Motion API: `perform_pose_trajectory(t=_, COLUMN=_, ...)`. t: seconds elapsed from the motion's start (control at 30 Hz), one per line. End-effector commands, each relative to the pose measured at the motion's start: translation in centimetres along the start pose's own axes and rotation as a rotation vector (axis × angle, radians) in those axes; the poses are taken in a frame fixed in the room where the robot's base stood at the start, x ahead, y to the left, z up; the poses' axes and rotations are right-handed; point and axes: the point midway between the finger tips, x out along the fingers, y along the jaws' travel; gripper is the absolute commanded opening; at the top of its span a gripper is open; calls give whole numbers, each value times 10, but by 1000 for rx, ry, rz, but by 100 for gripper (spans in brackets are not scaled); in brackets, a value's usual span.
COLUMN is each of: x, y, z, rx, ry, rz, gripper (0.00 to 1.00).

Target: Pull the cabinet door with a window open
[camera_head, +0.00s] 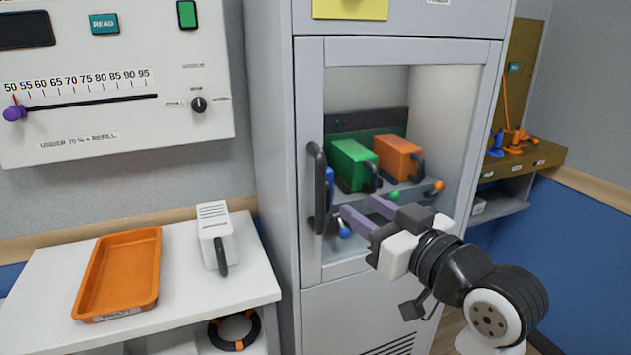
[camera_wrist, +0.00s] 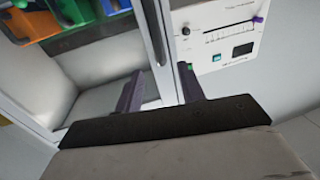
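The cabinet door (camera_head: 311,110) has a light grey frame around a large clear window and looks shut in the head view. Its dark vertical handle (camera_head: 318,188) is on the left side of the frame. My gripper (camera_head: 358,205) is in front of the window's lower part, to the right of the handle. Its two purple fingers are apart, with nothing visibly held. In the wrist view, the fingers of my gripper (camera_wrist: 160,70) point toward the door frame (camera_wrist: 172,60), which runs between them in the picture. I cannot tell whether they touch it.
Behind the window, green (camera_head: 350,163) and orange (camera_head: 398,158) boxes stand on a shelf.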

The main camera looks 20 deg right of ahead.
Motion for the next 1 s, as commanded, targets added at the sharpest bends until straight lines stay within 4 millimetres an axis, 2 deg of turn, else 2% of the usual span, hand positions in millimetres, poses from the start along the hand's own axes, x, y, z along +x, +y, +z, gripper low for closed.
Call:
perform_pose_trajectory(t=0.07, x=-4, y=3, z=1, rx=1, ry=-10, rz=5, gripper=39)
perform_pose_trajectory(t=0.17, x=3, y=3, z=1, rx=2, ry=-13, rz=4, gripper=39)
perform_pose_trajectory(t=0.27, x=18, y=3, z=0, rx=4, ry=-13, rz=2, gripper=39)
perform_pose_trajectory(t=0.7, x=108, y=3, z=1, rx=3, ry=-12, rz=3, gripper=39)
perform_pose_trajectory(t=0.83, x=123, y=4, z=2, rx=2, ry=-12, rz=4, gripper=39)
perform_pose_trajectory(t=1.0, x=132, y=4, z=3, rx=2, ry=-11, rz=6, gripper=39)
